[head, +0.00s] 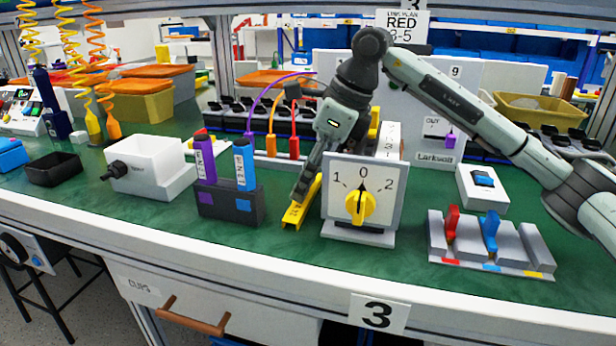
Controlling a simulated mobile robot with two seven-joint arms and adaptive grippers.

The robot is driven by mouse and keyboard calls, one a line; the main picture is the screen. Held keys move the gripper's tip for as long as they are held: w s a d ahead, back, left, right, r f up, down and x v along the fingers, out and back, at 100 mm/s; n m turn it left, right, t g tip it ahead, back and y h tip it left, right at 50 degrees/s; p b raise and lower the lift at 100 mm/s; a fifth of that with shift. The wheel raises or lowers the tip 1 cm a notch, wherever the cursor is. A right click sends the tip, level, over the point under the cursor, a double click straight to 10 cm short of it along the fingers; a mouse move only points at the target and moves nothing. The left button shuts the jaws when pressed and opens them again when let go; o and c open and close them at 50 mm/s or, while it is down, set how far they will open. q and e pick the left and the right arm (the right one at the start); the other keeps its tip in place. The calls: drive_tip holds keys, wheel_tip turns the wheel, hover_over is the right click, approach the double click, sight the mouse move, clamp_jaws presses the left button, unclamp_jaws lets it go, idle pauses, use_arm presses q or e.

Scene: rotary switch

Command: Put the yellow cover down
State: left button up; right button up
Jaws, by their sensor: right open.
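The rotary switch (365,176) is a white-faced box marked 1, 0 and 2, standing upright on the bench with its yellow knob (360,206) at 0. A long yellow piece (296,214), which looks like the cover, is just left of the box, its lower end on or close to the green bench top. My right gripper (306,188) reaches down from behind the box, its fingers beside the yellow piece. It is open; I cannot tell whether it touches the piece. The far finger and the piece's upper part are partly hidden. My left gripper is out of view.
Left of the switch stand a dark holder (231,204) with purple and blue bottles and a white box (150,166). Right of it is a grey lever block (490,245) with red and blue levers. The bench front (285,247) is clear.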

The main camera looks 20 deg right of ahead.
drive_tip(key=shift+r, duration=0.1)
drive_tip(key=shift+r+p, duration=0.55)
drive_tip(key=shift+r, duration=0.05)
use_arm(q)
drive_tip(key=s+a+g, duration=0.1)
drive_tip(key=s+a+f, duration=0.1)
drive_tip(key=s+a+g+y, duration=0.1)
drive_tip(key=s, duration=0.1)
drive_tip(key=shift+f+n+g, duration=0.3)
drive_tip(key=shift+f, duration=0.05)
use_arm(e)
drive_tip(key=v, duration=1.2)
